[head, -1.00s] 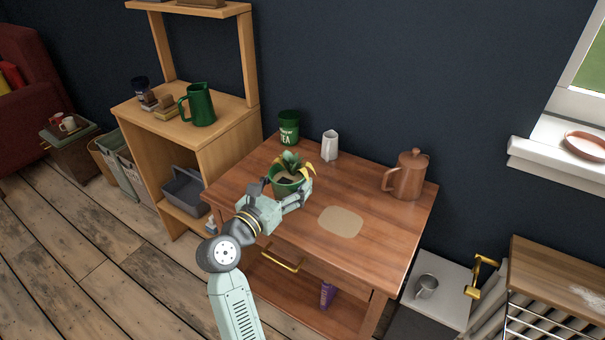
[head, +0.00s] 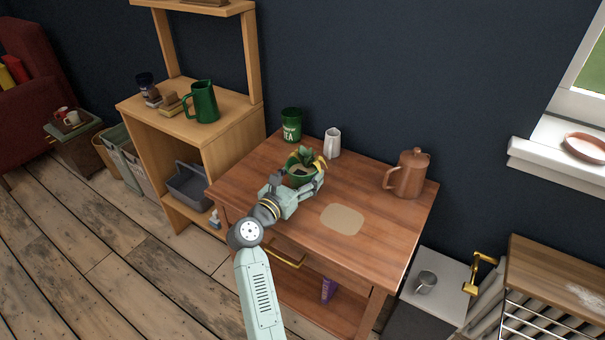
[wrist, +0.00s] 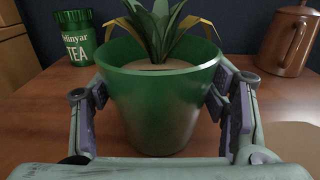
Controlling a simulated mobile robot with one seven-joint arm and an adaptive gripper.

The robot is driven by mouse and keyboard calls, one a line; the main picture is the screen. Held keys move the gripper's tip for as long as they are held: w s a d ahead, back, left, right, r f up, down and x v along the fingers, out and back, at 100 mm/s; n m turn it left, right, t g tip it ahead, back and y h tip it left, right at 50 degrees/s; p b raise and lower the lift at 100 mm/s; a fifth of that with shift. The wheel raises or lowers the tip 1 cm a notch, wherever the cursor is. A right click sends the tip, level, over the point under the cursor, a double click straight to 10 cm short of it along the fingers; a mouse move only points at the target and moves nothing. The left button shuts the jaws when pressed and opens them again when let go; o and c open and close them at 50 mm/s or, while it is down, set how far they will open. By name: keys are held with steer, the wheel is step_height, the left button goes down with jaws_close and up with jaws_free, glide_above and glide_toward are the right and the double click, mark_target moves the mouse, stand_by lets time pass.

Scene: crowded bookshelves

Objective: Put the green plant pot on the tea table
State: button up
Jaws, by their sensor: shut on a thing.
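The green plant pot (head: 302,176) with a leafy plant is at the left part of the wooden tea table (head: 385,225). In the wrist view the pot (wrist: 160,105) stands upright between both finger pads. My gripper (head: 303,187) is shut on the pot from its front side; the wrist view shows a pad on each side of it (wrist: 160,122). The pot's base is low over the tabletop; whether it touches the wood I cannot tell.
A green tea tin (head: 291,125), a white vase (head: 332,142) and a copper pot (head: 409,175) stand along the table's back. A pale flat patch (head: 342,219) lies on the tabletop, with bare wood around it. A wooden shelf (head: 235,140) stands close on the left.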

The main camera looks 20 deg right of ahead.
steer(key=o, duration=1.7)
steer(key=shift+o, duration=0.2)
